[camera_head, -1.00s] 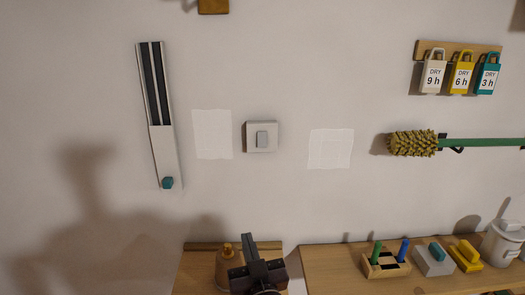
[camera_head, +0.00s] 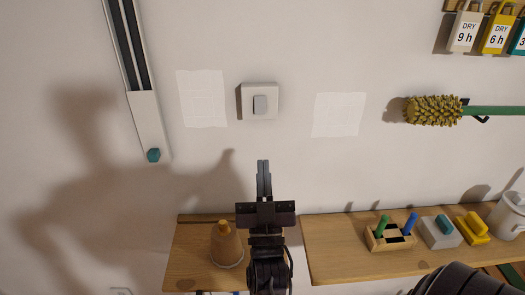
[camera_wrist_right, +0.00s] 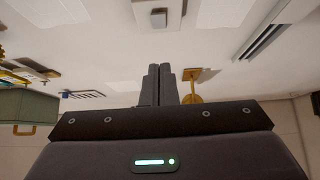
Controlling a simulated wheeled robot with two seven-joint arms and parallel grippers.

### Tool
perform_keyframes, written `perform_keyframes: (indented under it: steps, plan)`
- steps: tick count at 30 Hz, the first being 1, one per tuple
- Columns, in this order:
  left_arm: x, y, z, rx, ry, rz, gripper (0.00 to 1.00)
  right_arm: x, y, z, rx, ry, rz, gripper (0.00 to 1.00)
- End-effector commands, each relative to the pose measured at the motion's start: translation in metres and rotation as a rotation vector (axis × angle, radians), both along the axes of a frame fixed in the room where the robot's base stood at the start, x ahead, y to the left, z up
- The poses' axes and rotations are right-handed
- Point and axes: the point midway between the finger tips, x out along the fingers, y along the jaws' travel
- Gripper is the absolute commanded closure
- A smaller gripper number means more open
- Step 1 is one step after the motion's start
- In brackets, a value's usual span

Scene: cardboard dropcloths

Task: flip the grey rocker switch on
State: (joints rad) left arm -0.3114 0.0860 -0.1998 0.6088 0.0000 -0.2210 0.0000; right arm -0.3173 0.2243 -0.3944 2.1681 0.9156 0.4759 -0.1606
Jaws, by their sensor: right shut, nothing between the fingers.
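The grey rocker switch (camera_head: 260,104) sits in a pale square plate on the wall, at the upper middle of the head view. In the right wrist view the switch (camera_wrist_right: 159,18) is near the top edge, beyond the fingertips. My right gripper (camera_head: 263,165) points up at the wall below the switch, with its two fingers together and empty. It is apart from the switch. The right gripper's fingers (camera_wrist_right: 158,70) also show closed in the wrist view. Which way the rocker is tipped is too small to tell. My left gripper is not in view.
Pale patches (camera_head: 202,98) flank the switch. A scrub brush (camera_head: 433,110) hangs at right, a grey rail (camera_head: 150,120) at left. The wall around the switch is clear.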

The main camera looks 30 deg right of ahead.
Motion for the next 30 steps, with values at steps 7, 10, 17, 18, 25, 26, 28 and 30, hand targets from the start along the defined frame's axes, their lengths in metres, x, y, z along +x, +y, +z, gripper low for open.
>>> perform_keyframes:
  steps: [7, 10, 17, 18, 25, 26, 28, 30]
  plan:
    - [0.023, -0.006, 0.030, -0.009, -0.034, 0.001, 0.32, 0.034, -0.021, 0.038, -0.003, -0.004, -0.001, 1.00]
    - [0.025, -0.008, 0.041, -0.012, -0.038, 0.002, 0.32, 0.048, -0.030, 0.052, -0.002, -0.003, -0.003, 1.00]
    - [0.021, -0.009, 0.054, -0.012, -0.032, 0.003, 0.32, 0.079, -0.049, 0.055, -0.001, 0.001, -0.003, 1.00]
    - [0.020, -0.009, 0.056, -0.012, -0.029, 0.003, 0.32, 0.082, -0.051, 0.054, -0.001, 0.001, -0.001, 1.00]
    - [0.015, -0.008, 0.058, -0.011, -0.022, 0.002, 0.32, 0.092, -0.057, 0.050, 0.000, 0.000, 0.000, 1.00]
    - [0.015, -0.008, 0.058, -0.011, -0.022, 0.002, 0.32, 0.093, -0.057, 0.050, 0.001, 0.000, 0.001, 1.00]
    - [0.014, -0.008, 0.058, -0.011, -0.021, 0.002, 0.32, 0.093, -0.057, 0.050, 0.001, 0.000, 0.001, 1.00]
    - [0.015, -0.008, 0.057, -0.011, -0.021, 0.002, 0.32, 0.093, -0.057, 0.050, 0.001, 0.000, 0.001, 1.00]
